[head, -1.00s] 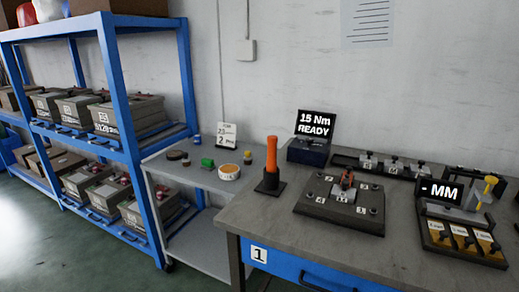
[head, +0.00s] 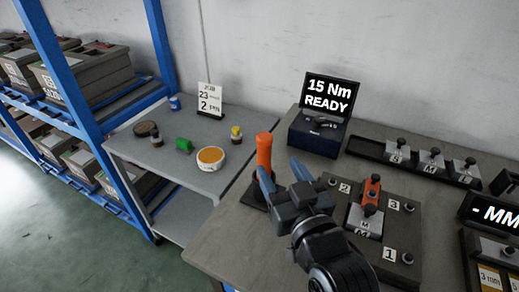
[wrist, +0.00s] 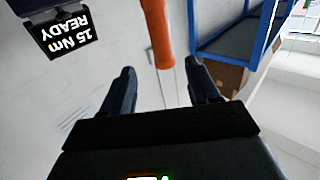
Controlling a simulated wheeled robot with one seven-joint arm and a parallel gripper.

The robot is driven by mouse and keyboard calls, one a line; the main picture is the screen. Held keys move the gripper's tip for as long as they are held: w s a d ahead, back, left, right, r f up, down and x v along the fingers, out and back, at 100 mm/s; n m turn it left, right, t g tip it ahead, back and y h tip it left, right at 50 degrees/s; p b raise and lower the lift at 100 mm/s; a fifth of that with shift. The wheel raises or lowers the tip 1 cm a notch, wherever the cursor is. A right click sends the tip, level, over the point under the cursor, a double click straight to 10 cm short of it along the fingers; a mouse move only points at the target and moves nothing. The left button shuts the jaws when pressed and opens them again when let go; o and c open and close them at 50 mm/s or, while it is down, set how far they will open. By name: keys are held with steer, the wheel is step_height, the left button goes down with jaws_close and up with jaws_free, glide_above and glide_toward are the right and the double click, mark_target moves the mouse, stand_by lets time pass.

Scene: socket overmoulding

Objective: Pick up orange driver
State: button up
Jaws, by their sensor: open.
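The driver's lower part is partly hidden by a finger in the head view.
A display reading 15 Nm READY (head: 328,98) stands behind the driver. A plate with numbered posts and a clamp (head: 405,212) lies right of it, partly behind my arm. A grey side table (head: 150,160) with small items stands left. A blue shelf (head: 70,85) is farther left.

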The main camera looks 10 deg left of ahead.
mark_target(267, 148)
steer(key=x, duration=0.2)
steer(key=shift+w+a+r, duration=0.25)
steer(key=shift+w+r, duration=0.05)
steer(key=p+x, duration=0.1)
steer(key=x, duration=0.4)
steer(key=shift+s+a+r+p, duration=0.1)
steer(key=shift+r+p, duration=0.05)
steer(key=shift+p, duration=0.2)
steer(key=shift+w+a, duration=0.15)
steer(key=shift+w, duration=0.25)
jaws_close()
